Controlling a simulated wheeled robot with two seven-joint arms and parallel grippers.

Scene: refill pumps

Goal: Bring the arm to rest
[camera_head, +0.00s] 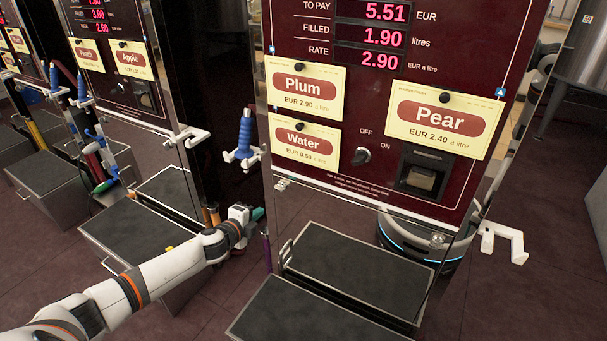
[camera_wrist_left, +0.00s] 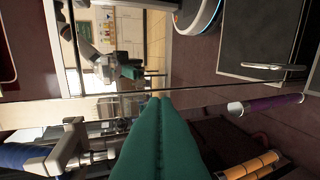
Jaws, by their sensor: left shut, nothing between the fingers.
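My left arm (camera_head: 150,282) reaches in from the lower left in the head view. Its gripper (camera_head: 258,214) is beside the left edge of the maroon pump (camera_head: 350,177), low down and in front of the gap between two pumps. In the left wrist view the green fingers (camera_wrist_left: 157,104) lie pressed together with nothing between them. A blue nozzle (camera_head: 244,138) hangs in a white holder above the gripper, apart from it. A purple hose part (camera_head: 267,252) shows just below the fingertips, and a purple piece (camera_wrist_left: 272,104) shows in the wrist view. My right gripper is not in view.
The pump's display shows 5.51, 1.90 and 2.90, above Plum (camera_head: 302,91), Water (camera_head: 303,143) and Pear (camera_head: 438,120) cards. A switch knob (camera_head: 361,156) sits between OFF and ON. Dark platforms (camera_head: 353,277) stand below. An empty white holder (camera_head: 502,242) juts out at right.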

